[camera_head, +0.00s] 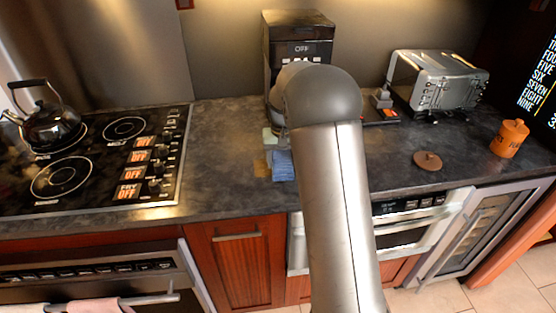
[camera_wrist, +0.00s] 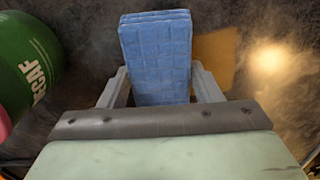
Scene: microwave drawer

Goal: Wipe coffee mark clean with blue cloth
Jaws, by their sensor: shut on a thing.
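The folded blue cloth (camera_wrist: 155,55) stands between the two fingers of my gripper (camera_wrist: 159,88) in the wrist view, and the gripper is shut on it. In the head view the blue cloth (camera_head: 283,166) is just above or on the dark counter, in front of the coffee machine. The orange-brown coffee mark (camera_wrist: 217,56) lies just right of the cloth in the wrist view. In the head view the coffee mark (camera_head: 261,166) shows just left of the cloth. Whether the cloth touches the counter I cannot tell. My arm hides most of the gripper in the head view.
A green can (camera_wrist: 24,62) stands left of the cloth in the wrist view. A black coffee machine (camera_head: 297,30) is behind my arm. The stove with a kettle (camera_head: 48,128) is left. A toaster (camera_head: 440,82), brown lid (camera_head: 428,160) and orange jar (camera_head: 509,139) are right.

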